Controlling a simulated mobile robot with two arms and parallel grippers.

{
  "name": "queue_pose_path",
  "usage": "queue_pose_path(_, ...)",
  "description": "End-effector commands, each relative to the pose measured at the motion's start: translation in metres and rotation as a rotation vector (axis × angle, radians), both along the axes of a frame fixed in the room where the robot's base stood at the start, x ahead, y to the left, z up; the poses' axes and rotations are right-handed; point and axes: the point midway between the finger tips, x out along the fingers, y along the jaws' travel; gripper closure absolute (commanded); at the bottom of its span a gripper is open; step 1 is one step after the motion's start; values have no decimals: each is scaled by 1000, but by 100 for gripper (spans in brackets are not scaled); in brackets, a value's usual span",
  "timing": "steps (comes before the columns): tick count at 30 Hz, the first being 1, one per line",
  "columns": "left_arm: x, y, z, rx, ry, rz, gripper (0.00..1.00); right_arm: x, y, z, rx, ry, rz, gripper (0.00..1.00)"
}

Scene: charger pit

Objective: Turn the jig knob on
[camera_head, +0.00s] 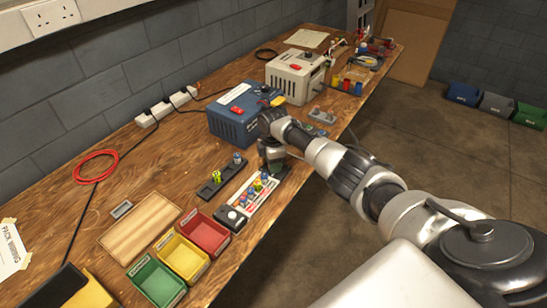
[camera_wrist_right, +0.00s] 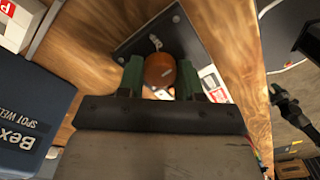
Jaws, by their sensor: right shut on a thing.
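My right gripper (camera_head: 273,163) points down at the bench over a dark plate (camera_head: 285,171), which also shows in the wrist view (camera_wrist_right: 190,40). In the wrist view, the green fingers of my right gripper (camera_wrist_right: 160,74) stand on either side of a round orange-brown knob (camera_wrist_right: 158,68). They are shut on it. A small metal piece and a screw show on the plate beyond the knob. In the head view the gripper hides the knob. Whether the knob is turned on cannot be told. My left gripper is not in view.
A blue spot welder box (camera_head: 232,120) stands close behind the gripper, with a cream box (camera_head: 297,76) beyond. A tray of small coloured parts (camera_head: 258,193) and a dark strip (camera_head: 220,177) lie nearby. Red, yellow and green bins (camera_head: 157,283) line the near bench edge.

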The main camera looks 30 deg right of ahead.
Motion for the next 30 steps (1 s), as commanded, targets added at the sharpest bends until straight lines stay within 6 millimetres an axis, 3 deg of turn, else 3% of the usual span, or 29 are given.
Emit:
queue_pose_path(12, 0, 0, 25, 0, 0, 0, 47, 0, 0, 3, 0, -1, -397, 88)
queue_pose_path(30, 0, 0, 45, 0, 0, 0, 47, -1, 0, 2, -2, 0, -937, 88)
